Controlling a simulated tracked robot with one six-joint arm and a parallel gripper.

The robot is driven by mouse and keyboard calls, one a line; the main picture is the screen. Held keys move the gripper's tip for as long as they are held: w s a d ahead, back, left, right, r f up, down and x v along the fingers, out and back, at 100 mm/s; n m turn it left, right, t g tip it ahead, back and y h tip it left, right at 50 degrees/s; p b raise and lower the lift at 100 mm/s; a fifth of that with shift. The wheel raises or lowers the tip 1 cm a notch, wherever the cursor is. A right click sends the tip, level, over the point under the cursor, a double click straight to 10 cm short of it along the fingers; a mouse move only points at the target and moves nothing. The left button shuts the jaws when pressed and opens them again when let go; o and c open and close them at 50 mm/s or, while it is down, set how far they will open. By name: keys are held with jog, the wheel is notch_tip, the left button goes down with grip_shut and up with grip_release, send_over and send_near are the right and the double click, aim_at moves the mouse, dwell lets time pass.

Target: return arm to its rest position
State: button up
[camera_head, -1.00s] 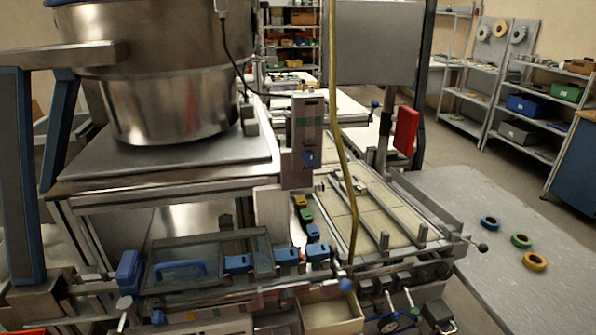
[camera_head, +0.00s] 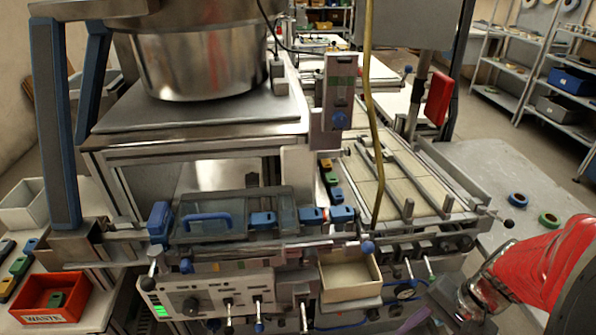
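My red arm enters at the lower right. Its grey metal end, my gripper (camera_head: 466,306), hangs low in front of the machine's right end. The fingers are small and dark against the machine, so I cannot tell whether they are open or shut, or whether they hold anything. A blue tape reel (camera_head: 518,200) and a green tape reel (camera_head: 549,219) lie on the grey table (camera_head: 480,160), above and behind the arm. No yellow reel shows; the arm covers part of that table.
The machine fills the middle, with a large metal bowl (camera_head: 195,60) on top and an open cardboard-coloured box (camera_head: 349,281) at its front. A red waste bin (camera_head: 50,297) stands at the lower left. Shelves (camera_head: 505,65) stand at the back right.

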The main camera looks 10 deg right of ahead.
jog(key=w+a+r+n+t+h, duration=0.2)
jog(key=a+r+n, duration=0.3)
jog(key=r, duration=0.3)
jog(key=w+a+r+n+t+h, duration=0.2)
jog(key=a+r+n+t, duration=0.1)
jog(key=a+r+n, duration=0.2)
notch_tip(320, 180, up, 4)
jog(key=shift+w+a+r+n, duration=0.1)
jog(key=shift+w+a+n, duration=0.25)
jog(key=shift+a, duration=0.6)
jog(key=shift+s, duration=0.1)
jog(key=shift+c, duration=0.3)
jog(key=shift+c, duration=1.1)
